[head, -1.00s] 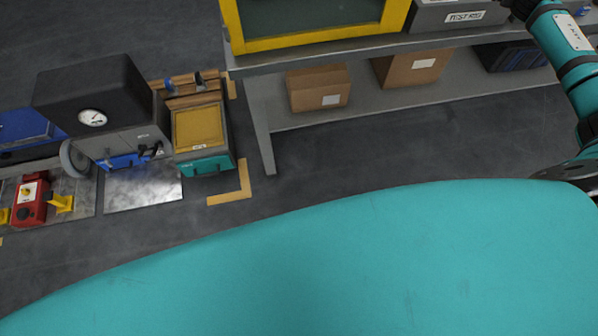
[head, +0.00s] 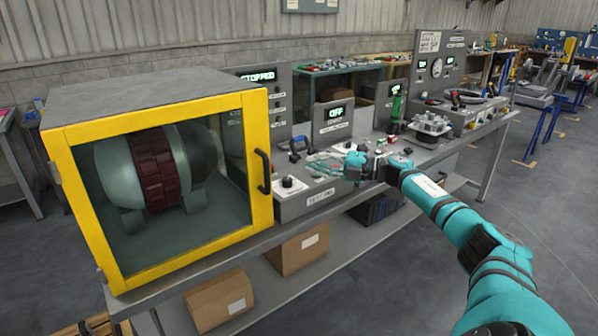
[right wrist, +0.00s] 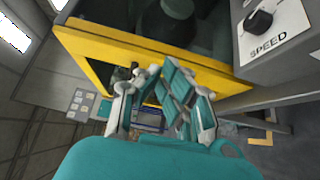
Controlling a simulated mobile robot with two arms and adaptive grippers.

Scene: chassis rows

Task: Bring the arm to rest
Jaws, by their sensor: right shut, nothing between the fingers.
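My right arm reaches in from the lower right of the head view. Its teal right gripper (head: 320,164) is over the front of the grey control panel (head: 323,200). It also shows in the right wrist view (right wrist: 160,75), shut with nothing between its fingers. A black knob (right wrist: 259,23) marked SPEED is at the upper right there, apart from the fingers. My left gripper is not in view.
A cabinet with a yellow-framed window (head: 262,120) stands left on the bench, with a machine inside. Displays read STOPPED (head: 257,76) and OFF (head: 335,112). Boxes (head: 220,302) sit on the lower shelf. Floor at the right (head: 560,215) is clear.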

